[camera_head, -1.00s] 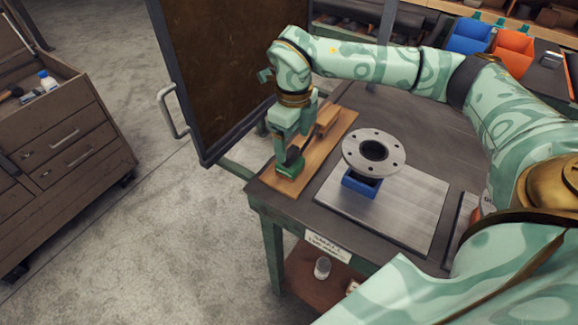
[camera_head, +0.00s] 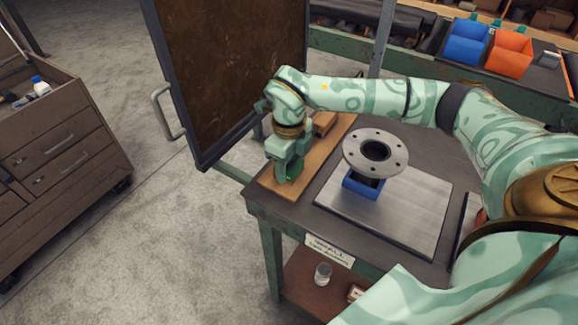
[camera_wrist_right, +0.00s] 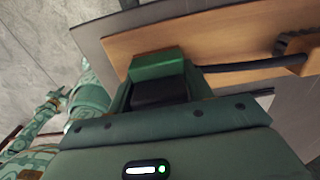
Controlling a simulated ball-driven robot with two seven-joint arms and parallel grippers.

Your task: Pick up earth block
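The earth block appears to be the green block with a dark part (camera_wrist_right: 157,66), lying on the wooden board (camera_head: 308,182). In the right wrist view a black cable leaves its right side. My right gripper (camera_head: 289,174) is low over the front of the board and hides most of the block in the head view. In the right wrist view its fingers (camera_wrist_right: 162,92) lie on either side of the block's dark part. I cannot tell whether they press on it.
A flanged pipe (camera_head: 375,152) stands on a blue support (camera_head: 363,188) on a metal plate (camera_head: 420,215), right of the board. A brown panel in a dark frame (camera_head: 225,75) stands close behind and left of my right gripper. Wooden drawers (camera_head: 65,140) stand at left.

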